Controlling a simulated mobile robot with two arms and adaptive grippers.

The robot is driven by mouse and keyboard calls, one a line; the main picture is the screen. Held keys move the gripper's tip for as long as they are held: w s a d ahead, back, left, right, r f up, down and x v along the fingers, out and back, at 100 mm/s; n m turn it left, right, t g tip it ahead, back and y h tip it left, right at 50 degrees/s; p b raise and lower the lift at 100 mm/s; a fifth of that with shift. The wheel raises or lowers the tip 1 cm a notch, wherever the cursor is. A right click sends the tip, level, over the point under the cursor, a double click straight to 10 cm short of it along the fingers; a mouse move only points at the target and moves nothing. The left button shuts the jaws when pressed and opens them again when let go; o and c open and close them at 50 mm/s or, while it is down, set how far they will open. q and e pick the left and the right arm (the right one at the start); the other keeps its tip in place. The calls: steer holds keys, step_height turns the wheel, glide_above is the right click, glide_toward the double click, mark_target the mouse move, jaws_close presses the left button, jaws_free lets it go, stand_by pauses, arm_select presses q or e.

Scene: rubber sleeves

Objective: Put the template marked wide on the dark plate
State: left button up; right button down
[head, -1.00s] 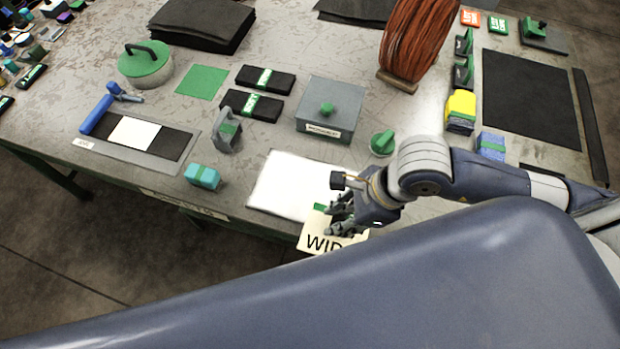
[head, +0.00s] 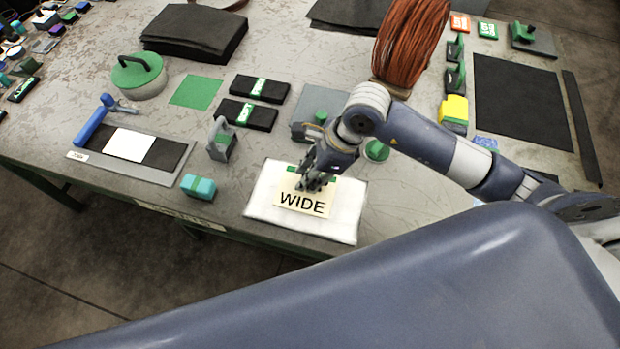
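The template marked WIDE (head: 304,203) is a cream card with black letters and a green strip at its top edge. My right gripper (head: 314,184) is shut on its upper part. The card is over the white sheet (head: 262,200) near the table's front edge; I cannot tell whether it touches the sheet. A dark, flat square (head: 520,100) lies bare on the right side of the table. My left gripper is not in view.
A grey box (head: 318,103) with a green knob stands just behind my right gripper. A reddish-brown coil (head: 410,45) rises behind my arm. A teal block (head: 198,186) and a grey-handled tool (head: 221,145) stand left of the sheet.

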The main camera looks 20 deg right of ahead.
step_height(320, 180, down, 2)
steer(key=shift+s+f+p, duration=0.1)
steer(key=shift+f+p, duration=0.05)
steer(key=shift+p, duration=0.35)
steer(key=shift+f, duration=0.35)
steer(key=shift+f, duration=0.15)
steer(key=shift+f+b, duration=0.15)
steer(key=shift+b, duration=0.15)
steer(key=c, duration=1.3)
jaws_free()
